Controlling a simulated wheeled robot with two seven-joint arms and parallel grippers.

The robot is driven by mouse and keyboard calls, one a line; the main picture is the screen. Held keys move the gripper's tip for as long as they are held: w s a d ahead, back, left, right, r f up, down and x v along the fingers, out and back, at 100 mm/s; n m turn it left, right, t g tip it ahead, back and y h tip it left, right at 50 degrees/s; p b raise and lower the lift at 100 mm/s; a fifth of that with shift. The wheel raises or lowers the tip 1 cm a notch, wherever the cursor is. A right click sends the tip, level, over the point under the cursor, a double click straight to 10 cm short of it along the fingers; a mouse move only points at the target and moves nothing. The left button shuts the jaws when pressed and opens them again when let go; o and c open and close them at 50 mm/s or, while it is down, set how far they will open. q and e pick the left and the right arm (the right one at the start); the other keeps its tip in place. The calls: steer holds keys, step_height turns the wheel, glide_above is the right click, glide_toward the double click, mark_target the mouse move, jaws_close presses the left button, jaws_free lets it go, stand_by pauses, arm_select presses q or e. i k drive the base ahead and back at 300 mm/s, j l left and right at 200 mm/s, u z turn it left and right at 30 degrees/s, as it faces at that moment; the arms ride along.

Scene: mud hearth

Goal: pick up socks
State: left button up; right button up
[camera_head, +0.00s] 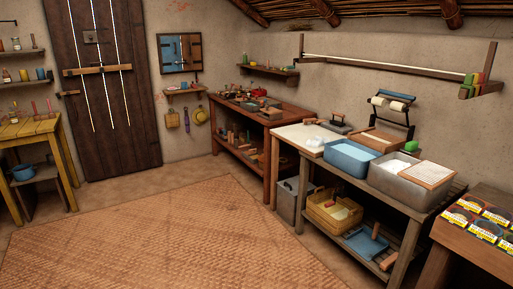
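I cannot make out any socks for certain. A small white lump (317,142) lies on the pale top at the left end of the washing bench (392,197); I cannot tell what it is. White material (395,165) lies in the grey basin (384,181), too unclear to name. A yellow basket (334,213) on the lower shelf holds something pale. Neither of my grippers is in view.
A blue tub (349,160) stands beside the grey basin. A wooden workbench (258,113) with small items stands at the back, a yellow table (30,128) at left, and a wooden stand (460,255) at front right. The woven mat (170,240) is clear.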

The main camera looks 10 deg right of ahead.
mark_target(317, 141)
steer(key=i+z, duration=0.2)
steer(key=i, duration=1.4)
steer(key=i+j+z, duration=0.2)
steer(key=i, duration=0.35)
steer(key=i+z, duration=0.25)
steer(key=i, duration=0.3)
steer(key=i+j+z, duration=0.2)
steer(key=i+j, duration=0.15)
steer(key=i, duration=0.15)
steer(key=i+j+z, duration=0.75)
steer(key=i+j, duration=0.05)
steer(key=i, duration=0.05)
